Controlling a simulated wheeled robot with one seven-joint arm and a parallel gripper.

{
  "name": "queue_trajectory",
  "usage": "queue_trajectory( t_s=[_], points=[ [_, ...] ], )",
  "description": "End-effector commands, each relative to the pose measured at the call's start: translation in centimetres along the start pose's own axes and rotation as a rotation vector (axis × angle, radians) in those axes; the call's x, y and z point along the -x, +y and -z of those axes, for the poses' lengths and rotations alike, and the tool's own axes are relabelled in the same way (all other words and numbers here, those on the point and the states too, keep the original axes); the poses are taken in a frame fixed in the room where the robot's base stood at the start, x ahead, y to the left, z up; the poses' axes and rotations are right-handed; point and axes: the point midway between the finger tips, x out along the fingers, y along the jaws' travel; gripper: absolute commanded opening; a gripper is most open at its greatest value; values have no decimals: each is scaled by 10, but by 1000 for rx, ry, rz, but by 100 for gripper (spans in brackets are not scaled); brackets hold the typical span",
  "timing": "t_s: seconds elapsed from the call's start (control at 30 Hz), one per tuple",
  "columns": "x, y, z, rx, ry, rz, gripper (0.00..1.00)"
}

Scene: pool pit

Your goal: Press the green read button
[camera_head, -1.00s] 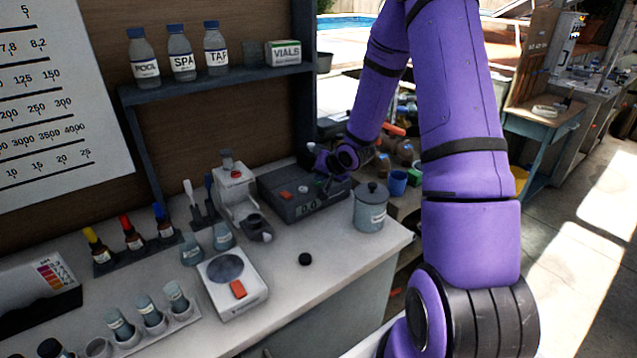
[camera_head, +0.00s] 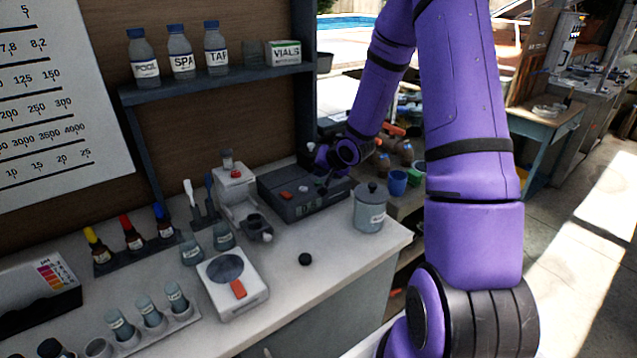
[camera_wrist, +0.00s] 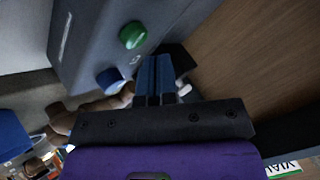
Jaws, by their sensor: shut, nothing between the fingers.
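The green button (camera_wrist: 132,34) is a round raised cap on the grey meter box in the wrist view. A blue button (camera_wrist: 110,80) sits beside it. My gripper (camera_wrist: 157,60) is shut and empty, its blue fingertips close to the right of the green button. A gap shows between them in the picture; I cannot tell how far the tips are from the panel. In the head view the dark meter (camera_head: 297,206) stands at the back of the bench, with my gripper (camera_head: 323,187) over its right part. I cannot make out the green button there.
A lidded grey canister (camera_head: 370,207) stands just right of the meter. A white dispenser (camera_head: 237,197) stands to its left. A shelf (camera_head: 220,84) with bottles and a vials box hangs behind. The bench front near the small black cap (camera_head: 305,259) is mostly clear.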

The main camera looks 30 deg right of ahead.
Motion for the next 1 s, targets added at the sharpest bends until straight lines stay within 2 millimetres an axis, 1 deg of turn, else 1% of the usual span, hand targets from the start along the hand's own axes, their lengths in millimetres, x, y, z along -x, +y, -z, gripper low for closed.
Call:
queue_trajectory(
  t_s=[0.3, 0.8, 1.0],
  points=[
    [2, -1, 1, 1, 0, 0, 0],
    [30, -22, 23, 0, 2, 1, 0],
    [35, -26, 26, 2, 0, 0, 0]
  ],
)
